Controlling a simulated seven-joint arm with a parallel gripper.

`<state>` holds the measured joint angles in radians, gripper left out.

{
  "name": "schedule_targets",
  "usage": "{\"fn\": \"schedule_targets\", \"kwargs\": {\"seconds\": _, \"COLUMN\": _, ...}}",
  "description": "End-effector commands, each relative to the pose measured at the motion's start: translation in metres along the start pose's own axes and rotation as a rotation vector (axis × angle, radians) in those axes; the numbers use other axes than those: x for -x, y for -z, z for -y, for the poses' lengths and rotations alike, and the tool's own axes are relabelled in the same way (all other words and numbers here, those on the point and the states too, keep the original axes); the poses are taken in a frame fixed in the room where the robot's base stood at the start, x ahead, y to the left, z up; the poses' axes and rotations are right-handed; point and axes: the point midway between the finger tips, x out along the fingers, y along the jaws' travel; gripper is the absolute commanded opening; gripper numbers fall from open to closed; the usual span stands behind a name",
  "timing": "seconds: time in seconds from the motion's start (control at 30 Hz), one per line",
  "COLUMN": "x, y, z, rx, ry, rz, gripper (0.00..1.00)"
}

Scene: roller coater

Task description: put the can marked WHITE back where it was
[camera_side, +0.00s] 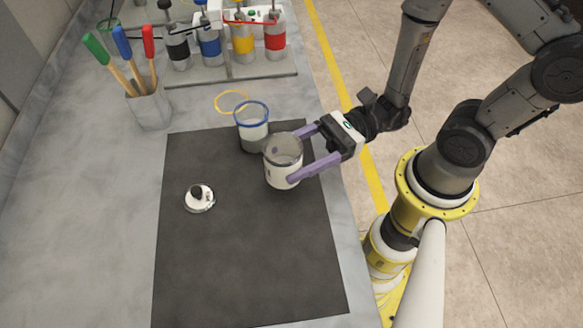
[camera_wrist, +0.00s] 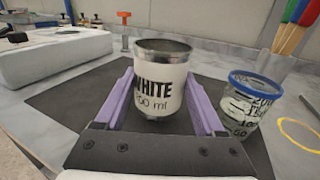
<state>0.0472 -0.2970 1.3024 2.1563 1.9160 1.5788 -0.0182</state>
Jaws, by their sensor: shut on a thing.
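I cannot tell whether the can's base touches the mat.
A clear measuring cup with a blue rim (camera_side: 252,134) stands close behind the can. A yellow ring (camera_side: 232,102), a brush holder (camera_side: 150,107) and a rack of coloured bottles (camera_side: 235,76) are farther back. The mat's front is clear.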

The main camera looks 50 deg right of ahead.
Motion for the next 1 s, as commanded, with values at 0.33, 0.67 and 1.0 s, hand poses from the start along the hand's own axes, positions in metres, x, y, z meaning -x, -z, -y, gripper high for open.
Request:
{"fn": "schedule_targets", "kwargs": {"seconds": 0.33, "x": 0.000, "y": 0.035, "z": -0.001, "rx": -0.002, "ry": 0.000, "rz": -0.001, "gripper": 0.03}}
{"fn": "schedule_targets", "kwargs": {"seconds": 0.67, "x": 0.000, "y": 0.037, "z": 0.000, "rx": -0.001, "ry": 0.000, "rz": -0.001, "gripper": 0.03}}
{"fn": "schedule_targets", "kwargs": {"seconds": 1.0, "x": 0.000, "y": 0.037, "z": 0.000, "rx": -0.001, "ry": 0.000, "rz": -0.001, "gripper": 1.00}}
